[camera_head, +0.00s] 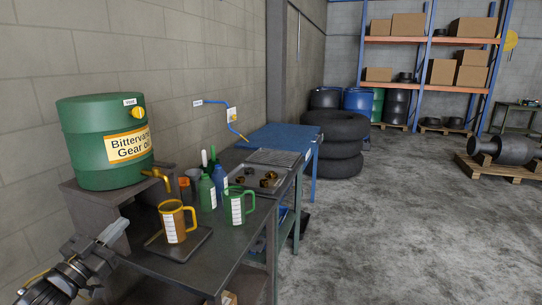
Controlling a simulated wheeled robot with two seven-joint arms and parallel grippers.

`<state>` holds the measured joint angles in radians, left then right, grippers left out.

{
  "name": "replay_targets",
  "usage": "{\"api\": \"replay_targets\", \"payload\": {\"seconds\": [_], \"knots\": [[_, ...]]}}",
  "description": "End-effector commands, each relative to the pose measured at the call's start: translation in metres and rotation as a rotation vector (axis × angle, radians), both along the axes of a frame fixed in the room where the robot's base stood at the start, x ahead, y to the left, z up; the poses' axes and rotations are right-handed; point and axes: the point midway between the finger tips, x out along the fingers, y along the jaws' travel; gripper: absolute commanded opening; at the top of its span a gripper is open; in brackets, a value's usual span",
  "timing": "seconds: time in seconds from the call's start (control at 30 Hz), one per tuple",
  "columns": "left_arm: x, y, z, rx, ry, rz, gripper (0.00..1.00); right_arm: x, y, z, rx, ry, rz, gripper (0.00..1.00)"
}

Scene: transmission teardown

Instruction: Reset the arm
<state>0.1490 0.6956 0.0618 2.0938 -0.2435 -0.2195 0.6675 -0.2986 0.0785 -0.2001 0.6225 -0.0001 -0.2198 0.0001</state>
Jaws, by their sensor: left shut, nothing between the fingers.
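My left gripper (110,236) is at the lower left, in front of the workbench's near left end. Its fingers are shut with nothing between them, and it points up and to the right. It is apart from the jugs and the drum. My right gripper is not in this view.
A green gear-oil drum (95,168) stands on a raised stand on the workbench (225,262). A yellow jug (174,222) stands on a dark tray under its tap. A green jug (239,206), bottles (207,190) and a parts tray (262,181) stand beyond. Open floor (400,230) lies right.

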Motion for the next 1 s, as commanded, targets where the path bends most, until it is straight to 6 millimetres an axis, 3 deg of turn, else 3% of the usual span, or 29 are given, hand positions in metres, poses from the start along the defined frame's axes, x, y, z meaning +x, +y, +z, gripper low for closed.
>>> {"api": "replay_targets", "payload": {"seconds": [0.27,0.47,0.6,0.7,0.8,1.0], "knots": [[-0.016,-0.013,-0.078,0.008,0.192,0.120,0.00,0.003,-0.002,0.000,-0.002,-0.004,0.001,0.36],[-0.054,-0.029,-0.162,0.037,0.434,0.230,0.00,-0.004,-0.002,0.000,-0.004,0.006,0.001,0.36],[-0.115,-0.049,-0.238,0.081,0.712,0.305,0.00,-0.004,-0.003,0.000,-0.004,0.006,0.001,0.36],[-0.164,-0.064,-0.280,0.117,0.907,0.330,0.00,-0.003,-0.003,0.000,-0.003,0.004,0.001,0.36],[-0.206,-0.076,-0.305,0.146,1.061,0.334,0.00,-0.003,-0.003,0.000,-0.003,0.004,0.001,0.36],[-0.276,-0.098,-0.334,0.187,1.300,0.311,0.00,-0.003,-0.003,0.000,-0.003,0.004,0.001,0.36]]}}
